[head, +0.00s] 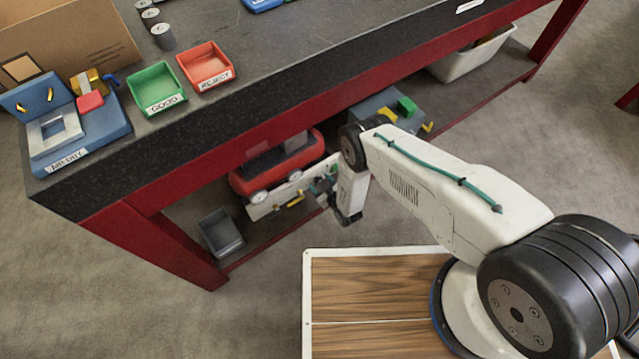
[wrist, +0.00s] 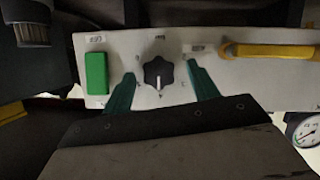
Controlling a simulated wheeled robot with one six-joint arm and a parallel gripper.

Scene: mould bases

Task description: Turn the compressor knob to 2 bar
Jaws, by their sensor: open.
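The red compressor (head: 262,182) sits on the shelf under the bench, with a pale control panel (head: 262,211) at its front. In the wrist view the panel (wrist: 125,50) carries a black lobed knob (wrist: 158,72) with a white pointer mark towards the picture's bottom. Small marks ring the knob, too small to read. My gripper (wrist: 160,70) is open, its green fingers on the left and right of the knob with gaps on both sides. It also shows in the head view (head: 321,190) at the panel's right part. A pressure gauge (wrist: 305,131) is partly in view; its reading is unclear.
A green switch (wrist: 96,73) sits left of the knob and a yellow handle (wrist: 270,51) right of it. The bench top (head: 300,50) overhangs the shelf. A grey bin (head: 221,233) stands left, and a blue-grey box (head: 385,108) stands behind my arm.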

